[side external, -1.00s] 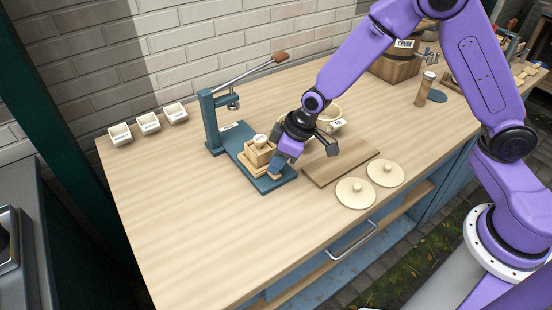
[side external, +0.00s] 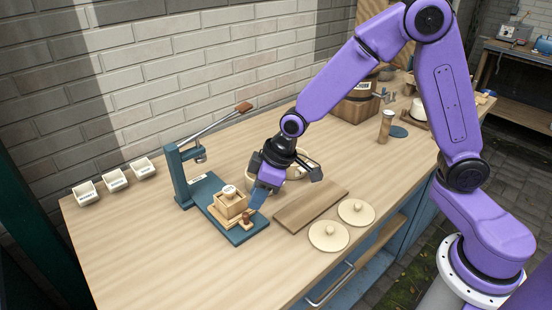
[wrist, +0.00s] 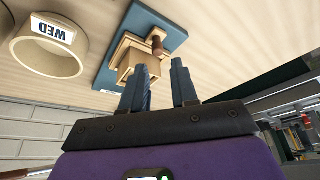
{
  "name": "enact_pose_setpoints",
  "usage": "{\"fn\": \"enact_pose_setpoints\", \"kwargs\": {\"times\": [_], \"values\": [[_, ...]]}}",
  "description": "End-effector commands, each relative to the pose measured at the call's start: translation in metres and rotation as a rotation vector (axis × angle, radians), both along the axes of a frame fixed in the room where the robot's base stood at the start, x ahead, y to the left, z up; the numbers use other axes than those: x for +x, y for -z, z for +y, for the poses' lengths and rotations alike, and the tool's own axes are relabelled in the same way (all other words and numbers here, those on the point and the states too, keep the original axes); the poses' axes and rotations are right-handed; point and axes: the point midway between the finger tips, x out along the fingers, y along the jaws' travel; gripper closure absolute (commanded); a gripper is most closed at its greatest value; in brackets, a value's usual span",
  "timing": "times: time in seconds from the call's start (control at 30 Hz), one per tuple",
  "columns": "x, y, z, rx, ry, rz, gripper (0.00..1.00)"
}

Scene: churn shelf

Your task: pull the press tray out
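The press (side external: 182,175) has a teal upright, a lever and a flat teal base (side external: 243,236). On the base sits the light wooden press tray (side external: 222,218), carrying a square wooden box (side external: 231,208) with a round white-topped piece in it. A brown knob handle (side external: 248,216) stands at the tray's front right; it also shows in the wrist view (wrist: 157,46). My gripper (side external: 256,203) is just right of and above the handle. In the wrist view my gripper (wrist: 163,78) has its two fingers apart with nothing between them, and the box (wrist: 139,57) and handle lie beyond the tips.
A bowl labelled WED (wrist: 24,48) stands close beside the press. A brown board (side external: 310,207) and two round lids (side external: 328,236) lie to the right. Three small white trays (side external: 115,180) line the back left. The tabletop in front of the press is clear.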

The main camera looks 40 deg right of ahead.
Motion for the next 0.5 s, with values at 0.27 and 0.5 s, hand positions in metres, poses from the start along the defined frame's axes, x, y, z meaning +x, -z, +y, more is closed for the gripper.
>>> {"fn": "enact_pose_setpoints", "kwargs": {"times": [0.27, 0.5], "values": [[-0.012, -0.043, -0.012, 0.002, 0.0, -0.003, 0.71], [-0.022, -0.076, -0.022, 0.0, -0.001, -0.002, 0.71]]}}
